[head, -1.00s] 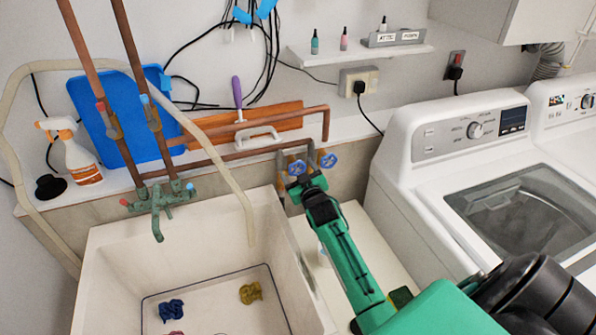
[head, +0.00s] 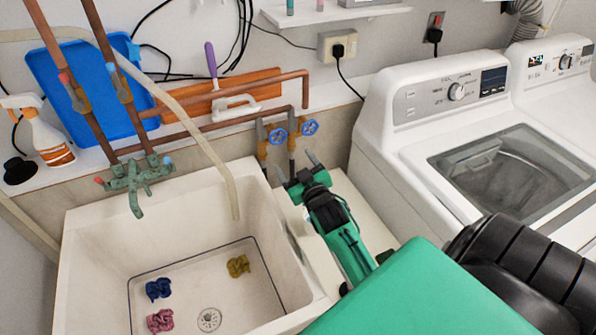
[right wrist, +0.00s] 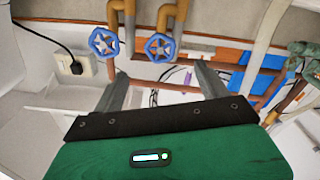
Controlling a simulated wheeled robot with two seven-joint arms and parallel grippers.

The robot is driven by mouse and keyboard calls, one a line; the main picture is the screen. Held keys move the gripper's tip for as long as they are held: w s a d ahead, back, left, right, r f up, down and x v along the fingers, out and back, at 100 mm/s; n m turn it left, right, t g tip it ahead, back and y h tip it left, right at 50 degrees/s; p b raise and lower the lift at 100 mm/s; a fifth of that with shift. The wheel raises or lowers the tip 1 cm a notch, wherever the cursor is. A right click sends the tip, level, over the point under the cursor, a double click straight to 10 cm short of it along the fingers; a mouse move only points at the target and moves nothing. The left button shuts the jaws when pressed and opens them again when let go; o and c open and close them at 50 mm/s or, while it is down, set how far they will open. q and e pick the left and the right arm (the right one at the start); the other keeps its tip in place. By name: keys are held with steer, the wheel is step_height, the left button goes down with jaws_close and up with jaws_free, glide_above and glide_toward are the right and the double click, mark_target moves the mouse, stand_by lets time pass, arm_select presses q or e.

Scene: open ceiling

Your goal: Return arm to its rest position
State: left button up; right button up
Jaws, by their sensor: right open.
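My right arm, green and black, reaches in from the lower right in the head view. Its gripper (head: 296,172) is over the gap between the white sink and the washing machine, close to the blue valve handles. The right wrist view shows its two grey fingers (right wrist: 160,92) spread apart with nothing between them. Beyond the fingers are two blue valve handles (right wrist: 103,42) on brass-coloured valves. My left gripper does not show in either view.
The white sink (head: 85,250) holds blue, pink and yellow crumpled cloths. The washing machine (head: 385,130) stands to the right. Copper pipes, blue valve handles (head: 310,127) and a hose (head: 200,140) are near the wall. A spray bottle (head: 40,135) stands far left.

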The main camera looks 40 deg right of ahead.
steer(key=shift+s+a, duration=0.2)
steer(key=shift+s, duration=0.5)
